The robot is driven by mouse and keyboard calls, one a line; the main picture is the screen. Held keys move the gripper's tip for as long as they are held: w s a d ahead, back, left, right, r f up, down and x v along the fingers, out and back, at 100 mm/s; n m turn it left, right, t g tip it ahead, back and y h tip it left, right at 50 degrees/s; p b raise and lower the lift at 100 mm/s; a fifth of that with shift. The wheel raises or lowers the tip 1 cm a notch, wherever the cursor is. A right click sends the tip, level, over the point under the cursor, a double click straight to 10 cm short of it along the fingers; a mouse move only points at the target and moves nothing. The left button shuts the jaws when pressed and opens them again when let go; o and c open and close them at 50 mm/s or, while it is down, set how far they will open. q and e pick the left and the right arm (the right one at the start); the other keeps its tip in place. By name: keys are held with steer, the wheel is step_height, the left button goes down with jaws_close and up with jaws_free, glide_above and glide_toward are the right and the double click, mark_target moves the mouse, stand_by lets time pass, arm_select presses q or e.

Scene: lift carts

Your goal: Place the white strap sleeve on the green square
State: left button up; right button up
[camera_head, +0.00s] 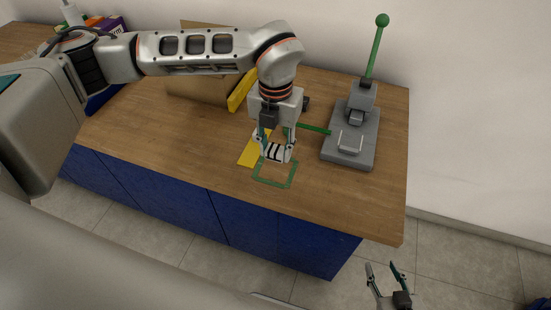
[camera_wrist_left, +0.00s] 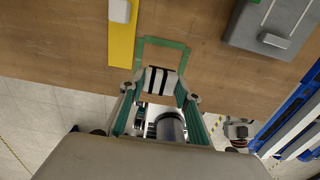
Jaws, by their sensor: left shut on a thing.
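The white strap sleeve (camera_head: 275,152), white with black bands, is between the fingertips of my left gripper (camera_head: 276,158). The gripper is shut on it. The sleeve also shows between the fingers in the left wrist view (camera_wrist_left: 161,82). The green square (camera_head: 272,185) is an outline on the wooden table, near its front edge. In the head view the sleeve overlaps the far side of the outline. In the left wrist view the outline (camera_wrist_left: 163,42) shows beyond the sleeve. The height of the sleeve above the table is hard to tell. My right gripper (camera_head: 388,279) is open and empty, low over the floor.
A grey press (camera_head: 345,150) with a green lever (camera_head: 376,45) stands to the right. A yellow strip (camera_head: 247,158) lies left of the square, with a white piece (camera_wrist_left: 120,11) on it. A cardboard box (camera_head: 200,88) stands behind my left arm. The wooden table (camera_head: 180,150) is clear at front left.

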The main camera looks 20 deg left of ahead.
mark_target(276, 169)
arm_select(q)
step_height(276, 169, down, 5)
stand_by(0.4)
steer(key=shift+f, duration=0.15)
steer(key=o, duration=1.1)
steer(key=shift+r, duration=0.25)
step_height(276, 169, up, 12)
steer(key=shift+f+b, duration=0.1)
steer(key=shift+b, duration=0.4)
